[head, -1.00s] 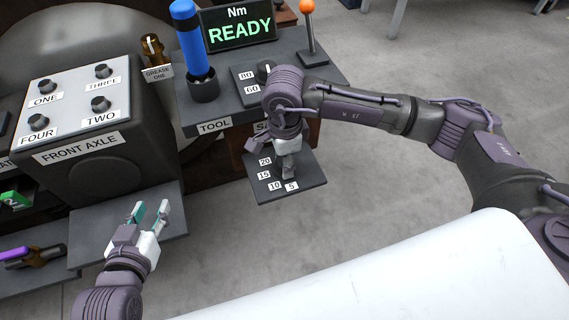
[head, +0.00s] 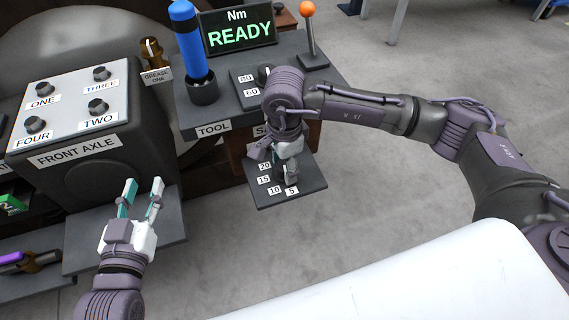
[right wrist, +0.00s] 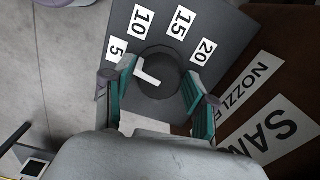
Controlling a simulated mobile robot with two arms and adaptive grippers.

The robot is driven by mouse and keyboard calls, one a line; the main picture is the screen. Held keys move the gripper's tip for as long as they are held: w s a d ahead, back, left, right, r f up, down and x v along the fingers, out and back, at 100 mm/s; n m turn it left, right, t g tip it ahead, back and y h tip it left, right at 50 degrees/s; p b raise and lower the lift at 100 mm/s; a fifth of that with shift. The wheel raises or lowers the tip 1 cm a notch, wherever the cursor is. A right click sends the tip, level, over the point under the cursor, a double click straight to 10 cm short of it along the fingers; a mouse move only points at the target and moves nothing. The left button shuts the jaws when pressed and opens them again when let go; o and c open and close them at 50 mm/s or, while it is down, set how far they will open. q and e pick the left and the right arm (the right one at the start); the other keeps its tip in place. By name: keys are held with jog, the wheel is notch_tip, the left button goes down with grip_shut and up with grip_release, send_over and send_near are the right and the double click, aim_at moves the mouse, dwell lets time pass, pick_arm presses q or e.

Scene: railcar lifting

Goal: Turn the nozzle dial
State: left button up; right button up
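The nozzle dial (right wrist: 160,80) is a dark round knob with a white L-shaped mark, seen in the right wrist view. It sits on a dark plate (head: 306,196) with labels 5, 10, 15 and 20 around it. My right gripper (right wrist: 160,100) is open, with its teal fingers on either side of the dial; I cannot tell whether they touch it. In the head view the right gripper (head: 289,172) is over the plate and partly hides the dial. My left gripper (head: 141,194) is open and empty in front of the front axle box.
The front axle box (head: 88,130) with several knobs stands at left. Behind the plate are a blue cylinder tool (head: 187,40), a READY display (head: 240,34), an orange-tipped lever (head: 309,30) and a dial with 60 and 80 labels. Grey floor is free to the right.

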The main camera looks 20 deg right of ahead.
aim_at(284, 165)
jog(key=shift+o, duration=0.2)
notch_tip(284, 165, up, 12)
dwell(0.6)
dwell(0.4)
